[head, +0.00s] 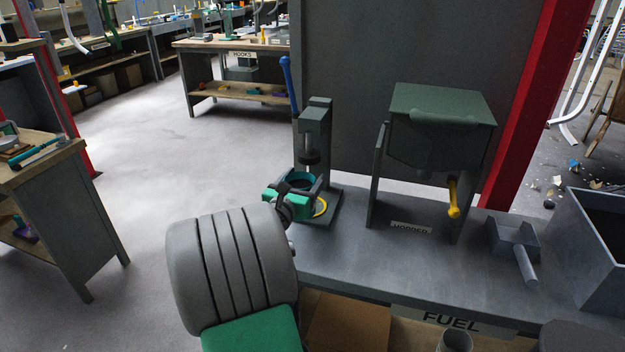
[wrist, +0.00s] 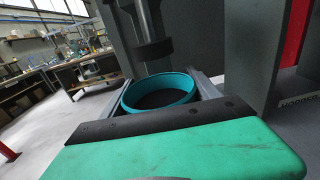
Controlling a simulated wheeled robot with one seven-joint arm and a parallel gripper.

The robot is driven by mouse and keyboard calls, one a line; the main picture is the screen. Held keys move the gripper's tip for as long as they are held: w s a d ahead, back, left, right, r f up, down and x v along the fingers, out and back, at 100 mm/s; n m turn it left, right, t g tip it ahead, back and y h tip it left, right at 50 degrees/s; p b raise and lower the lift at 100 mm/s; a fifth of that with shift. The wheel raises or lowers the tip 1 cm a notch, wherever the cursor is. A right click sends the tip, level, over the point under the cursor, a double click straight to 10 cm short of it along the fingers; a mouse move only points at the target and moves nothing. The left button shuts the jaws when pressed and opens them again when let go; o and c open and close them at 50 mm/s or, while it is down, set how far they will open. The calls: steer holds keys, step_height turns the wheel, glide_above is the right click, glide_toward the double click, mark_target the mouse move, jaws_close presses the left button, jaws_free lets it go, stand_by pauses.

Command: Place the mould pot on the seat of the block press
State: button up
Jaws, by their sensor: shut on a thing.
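The mould pot, a round teal cup with a dark inside (head: 299,179), is held between the two grey fingers of my gripper (head: 303,183). In the wrist view the pot (wrist: 160,93) sits upright or nearly so between the fingers (wrist: 165,92). The block press (head: 315,128) is a dark grey column with a blue lever and a ram hanging near the pot. A yellow ring (head: 321,208) on its base shows beside and below my gripper; it seems to mark the seat, partly hidden by the gripper. I cannot tell whether the pot touches the base.
The press stands at the left end of a grey bench (head: 400,262). A dark green hopper (head: 440,115) with a yellow handle (head: 454,198) stands to its right. A small grey scoop-like tool (head: 513,240) and a grey bin (head: 600,240) lie farther right. A dark panel stands behind.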

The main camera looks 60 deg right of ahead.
steer(key=shift+w+d+f+b, duration=0.2)
steer(key=shift+d+f, duration=0.35)
steer(key=shift+d, duration=0.6)
steer(key=shift+w+d+f+b, duration=0.15)
steer(key=shift+d+f, duration=0.35)
steer(key=shift+d, duration=0.7)
steer(key=shift+w+d+f+b, duration=0.15)
steer(key=shift+d+f, duration=0.4)
steer(key=shift+d, duration=0.6)
steer(key=shift+s, duration=0.1)
steer(key=shift+f, duration=0.2)
steer(key=o, duration=2)
